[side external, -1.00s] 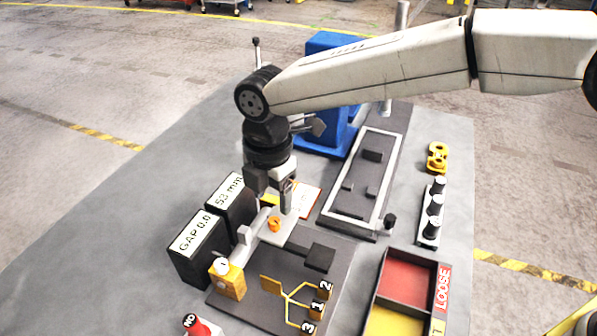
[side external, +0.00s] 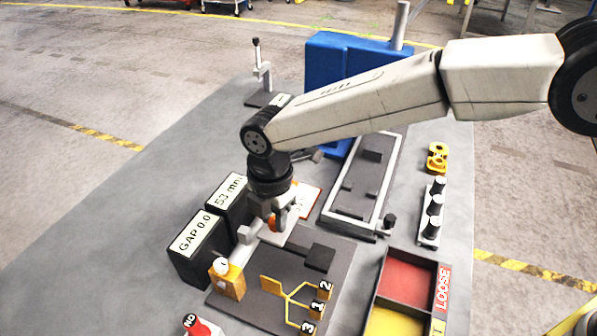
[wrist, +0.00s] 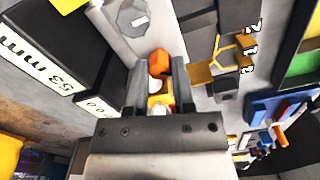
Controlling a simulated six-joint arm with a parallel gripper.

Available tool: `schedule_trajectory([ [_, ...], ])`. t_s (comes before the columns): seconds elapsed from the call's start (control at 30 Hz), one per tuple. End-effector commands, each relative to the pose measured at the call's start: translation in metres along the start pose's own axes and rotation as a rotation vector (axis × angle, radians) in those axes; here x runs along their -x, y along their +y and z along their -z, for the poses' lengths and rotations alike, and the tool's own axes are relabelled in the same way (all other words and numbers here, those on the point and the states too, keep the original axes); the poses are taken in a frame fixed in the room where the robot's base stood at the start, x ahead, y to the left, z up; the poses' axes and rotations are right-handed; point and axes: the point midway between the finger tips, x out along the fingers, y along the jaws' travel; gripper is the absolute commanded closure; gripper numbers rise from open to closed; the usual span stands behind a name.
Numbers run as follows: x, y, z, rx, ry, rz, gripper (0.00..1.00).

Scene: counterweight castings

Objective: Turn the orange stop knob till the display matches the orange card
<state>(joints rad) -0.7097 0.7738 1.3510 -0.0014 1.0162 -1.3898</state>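The orange stop knob (side external: 272,222) sits on a light grey slide fixture and is partly hidden by my gripper (side external: 281,220). In the wrist view the knob (wrist: 158,62) lies between the fingertips of my gripper (wrist: 158,68). The fingers are apart, with the knob not visibly clamped. One black display box (side external: 228,194) reads about "53 mm"; the box beside it (side external: 195,236) reads "GAP 0.0". The orange-edged card (side external: 309,198) lies flat behind my gripper; its writing is partly hidden and too small to read.
A yellow block with a white dial (side external: 228,278) stands at the slide's near end. Right of it are a dark plate with yellow branches numbered 1 to 3 and a red-and-yellow divided tray (side external: 384,252). A blue machine (side external: 325,75) stands behind.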

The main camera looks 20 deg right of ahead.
Motion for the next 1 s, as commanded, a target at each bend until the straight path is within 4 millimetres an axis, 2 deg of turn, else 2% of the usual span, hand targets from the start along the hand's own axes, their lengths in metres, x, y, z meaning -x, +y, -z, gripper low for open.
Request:
schedule_trajectory([
  [0.03, 0.0001, -0.0001, 0.0000, 0.000, 0.000, 0.000, 0.94],
  [0.07, 0.0002, -0.0001, 0.0000, 0.000, 0.000, 0.000, 1.00],
  [0.57, 0.0004, 0.0000, 0.0000, -0.061, 0.001, 0.001, 1.00],
  [1.0, 0.0004, 0.0001, -0.0002, -0.367, 0.002, 0.001, 1.00],
])
